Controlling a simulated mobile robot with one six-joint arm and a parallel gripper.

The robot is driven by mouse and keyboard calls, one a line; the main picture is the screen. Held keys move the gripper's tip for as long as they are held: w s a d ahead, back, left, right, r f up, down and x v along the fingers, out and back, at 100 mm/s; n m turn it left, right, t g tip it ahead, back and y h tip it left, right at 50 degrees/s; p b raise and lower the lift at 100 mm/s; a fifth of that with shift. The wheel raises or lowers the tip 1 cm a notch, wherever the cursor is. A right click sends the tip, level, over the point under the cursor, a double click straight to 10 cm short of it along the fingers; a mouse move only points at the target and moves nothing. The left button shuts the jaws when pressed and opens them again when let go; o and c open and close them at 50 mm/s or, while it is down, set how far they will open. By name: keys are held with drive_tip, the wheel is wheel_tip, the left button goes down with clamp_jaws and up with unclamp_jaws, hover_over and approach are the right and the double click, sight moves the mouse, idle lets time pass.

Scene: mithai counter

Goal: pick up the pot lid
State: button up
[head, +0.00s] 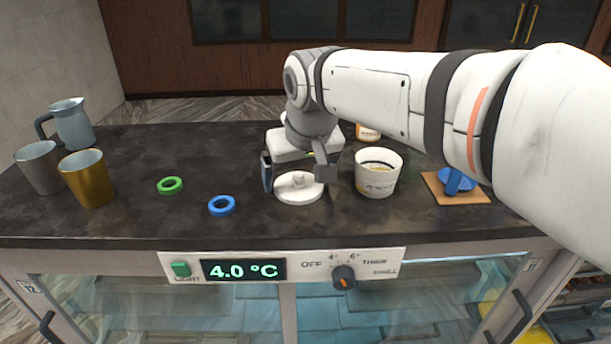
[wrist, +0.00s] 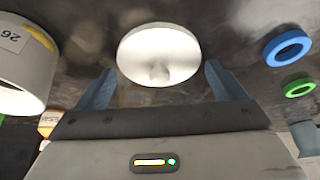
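The pot lid (head: 299,188) is a round white disc with a small knob on top. It lies flat on the dark counter, left of a white tub. In the wrist view the lid (wrist: 158,54) shows just beyond and between my fingers, its knob toward me. My gripper (head: 294,174) is over the lid, with one finger on each side. In the wrist view my gripper (wrist: 155,82) has its fingers wide apart and nothing between them touches either finger. Whether the fingertips reach the knob's height is hard to tell.
A white tub (head: 378,173) stands close right of the lid. A blue ring (head: 222,205) and a green ring (head: 170,185) lie to the left. Cups (head: 88,180) and a jug (head: 72,124) stand far left. A blue object (head: 455,182) rests on a brown board (head: 476,196) at right.

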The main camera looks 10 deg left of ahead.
drive_tip(key=c, duration=0.7)
drive_tip(key=shift+r, duration=0.1)
